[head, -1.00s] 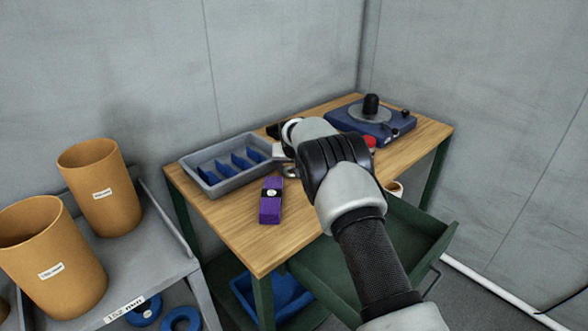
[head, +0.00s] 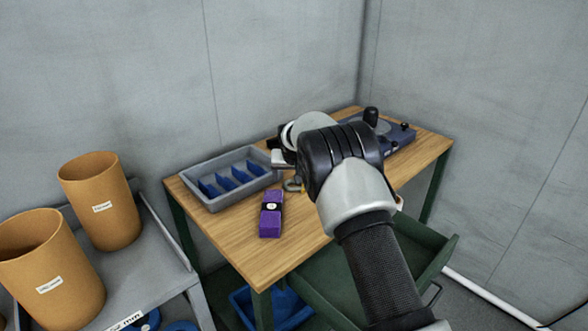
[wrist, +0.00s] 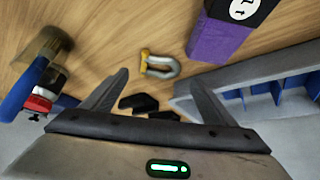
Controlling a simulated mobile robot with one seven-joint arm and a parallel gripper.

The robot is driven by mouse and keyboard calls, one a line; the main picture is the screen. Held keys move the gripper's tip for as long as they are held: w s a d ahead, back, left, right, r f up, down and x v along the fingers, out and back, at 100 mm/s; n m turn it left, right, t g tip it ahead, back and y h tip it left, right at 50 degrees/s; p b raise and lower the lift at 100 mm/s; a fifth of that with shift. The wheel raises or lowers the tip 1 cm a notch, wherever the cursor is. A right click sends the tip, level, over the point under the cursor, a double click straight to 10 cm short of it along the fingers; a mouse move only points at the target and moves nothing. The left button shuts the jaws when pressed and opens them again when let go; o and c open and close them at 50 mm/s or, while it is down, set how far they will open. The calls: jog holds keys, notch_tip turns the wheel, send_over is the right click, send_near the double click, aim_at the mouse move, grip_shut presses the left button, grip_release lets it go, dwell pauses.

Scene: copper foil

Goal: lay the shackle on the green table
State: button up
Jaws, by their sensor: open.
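The shackle, a small grey U with a yellow pin, lies on the wooden top of the green-framed table (head: 235,223). It shows in the wrist view (wrist: 160,66) and, small beside my wrist, in the head view (head: 292,185). My gripper (wrist: 158,82) is open and empty above the table. Its fingers point toward the shackle, which appears just beyond and between the fingertips, apart from them. In the head view my gripper (head: 280,158) is partly hidden by my wrist. The table's legs and drawer are green; its top is bare wood.
A purple block with a black band (head: 271,213) lies near the shackle. A grey tray with blue dividers (head: 222,203) stands at the left, a blue device (head: 398,140) at the back right. Small black pieces (wrist: 140,103) lie near the fingers. An open green drawer (head: 425,250) juts out in front.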

jog(key=s+d+r, duration=0.6)
jog(key=s+r, duration=0.5)
jog(key=r, duration=0.1)
jog(key=s+d+r, duration=0.6)
jog(key=s+r, duration=0.5)
jog(key=s+d+f, duration=0.1)
jog(key=s+d, duration=0.2)
jog(key=s, duration=1.1)
jog(key=s+d+g, duration=0.1)
jog(key=s+d, duration=0.2)
jog(key=s, duration=1.2)
jog(key=shift+d+f+m, duration=0.2)
jog(key=shift+f+m, duration=0.1)
jog(key=shift+f, duration=0.1)
jog(key=shift+s, duration=0.1)
